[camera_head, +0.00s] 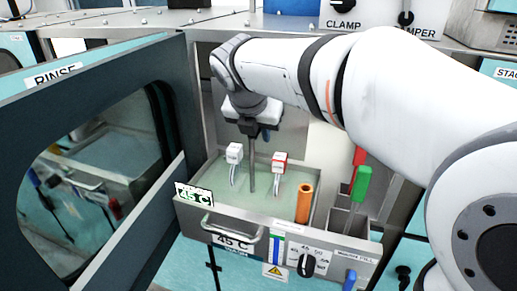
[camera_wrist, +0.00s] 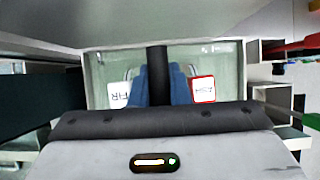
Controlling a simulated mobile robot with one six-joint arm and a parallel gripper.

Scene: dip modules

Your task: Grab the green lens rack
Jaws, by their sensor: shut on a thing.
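A green block on a thin stem (camera_head: 361,184), which looks like the handle of the green lens rack, stands in a narrow slot to the right of the bath. A green piece also shows at the right edge of the wrist view (camera_wrist: 297,118). My gripper (camera_head: 259,134) is over the bath, left of the green piece and apart from it. Its blue fingers (camera_wrist: 158,88) are shut on a dark grey upright bar (camera_head: 252,165), which reaches down into the bath. The bar's lower end and the rack's lower part are hidden.
The bath (camera_head: 190,212) has a white block (camera_head: 235,153), a red-edged white block (camera_head: 280,162) and an orange tube (camera_head: 304,203) around the bar. A red handle (camera_head: 359,156) stands behind the green one. An open door (camera_head: 183,100) stands left. A blue-topped item (camera_head: 350,280) is front right.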

